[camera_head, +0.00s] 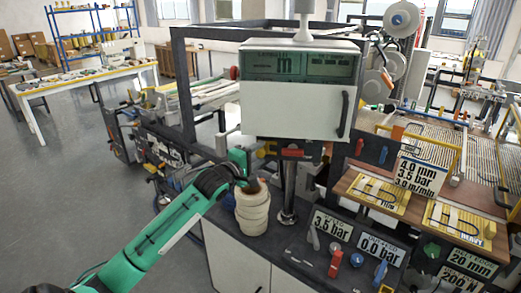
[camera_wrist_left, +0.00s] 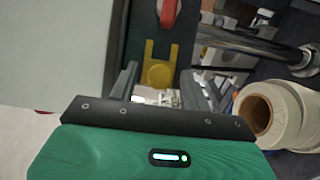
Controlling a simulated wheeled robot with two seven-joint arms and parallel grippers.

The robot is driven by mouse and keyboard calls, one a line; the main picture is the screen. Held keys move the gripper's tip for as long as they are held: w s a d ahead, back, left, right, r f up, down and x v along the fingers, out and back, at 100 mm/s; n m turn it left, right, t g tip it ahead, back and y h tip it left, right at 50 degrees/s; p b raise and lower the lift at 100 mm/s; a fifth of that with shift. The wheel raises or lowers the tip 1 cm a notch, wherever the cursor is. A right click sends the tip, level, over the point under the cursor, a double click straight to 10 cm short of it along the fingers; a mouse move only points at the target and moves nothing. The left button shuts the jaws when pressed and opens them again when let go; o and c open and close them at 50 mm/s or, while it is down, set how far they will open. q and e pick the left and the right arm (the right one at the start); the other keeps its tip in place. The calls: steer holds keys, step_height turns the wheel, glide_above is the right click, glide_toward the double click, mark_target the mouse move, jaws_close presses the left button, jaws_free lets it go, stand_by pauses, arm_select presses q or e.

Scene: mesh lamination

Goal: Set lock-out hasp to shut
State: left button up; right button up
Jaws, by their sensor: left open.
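The yellow lock-out hasp (camera_head: 267,150) hangs under the front of the grey control box (camera_head: 297,108). In the left wrist view the yellow hasp (camera_wrist_left: 159,72) shows a forked upper end and a wider rounded lower part. I cannot tell whether it is open or shut. My left gripper (camera_head: 249,160) is beside the hasp, just left of it in the head view. In the left wrist view its dark fingers (camera_wrist_left: 160,90) are apart, with the hasp between and beyond them. I see no contact. My right gripper is out of view.
A red handle (camera_wrist_left: 169,12) is close above the hasp in the left wrist view. A cream roll (camera_head: 253,208) stands on the dark bench top below my gripper. A metal post (camera_head: 289,190) rises beside it. Signs and coloured knobs fill the right side.

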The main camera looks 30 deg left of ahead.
arm_select(q)
steer(key=shift+w, duration=0.7)
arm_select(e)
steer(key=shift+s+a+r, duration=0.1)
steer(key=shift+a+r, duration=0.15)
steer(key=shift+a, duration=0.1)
arm_select(q)
steer(key=shift+c, duration=0.2)
jaws_close()
steer(key=shift+w+d+p, duration=0.3)
steer(key=shift+d+p, duration=0.1)
steer(key=shift+d, duration=0.25)
steer(key=shift+w+d, duration=0.2)
steer(key=shift+d, duration=0.25)
steer(key=shift+w+d, duration=0.2)
steer(key=shift+d, duration=0.25)
steer(key=shift+a, duration=0.1)
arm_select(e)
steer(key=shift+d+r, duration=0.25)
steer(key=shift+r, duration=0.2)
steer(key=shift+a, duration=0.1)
arm_select(q)
jaws_free()
steer(key=shift+o, duration=0.2)
steer(key=shift+w+d, duration=0.1)
steer(key=shift+d, duration=0.15)
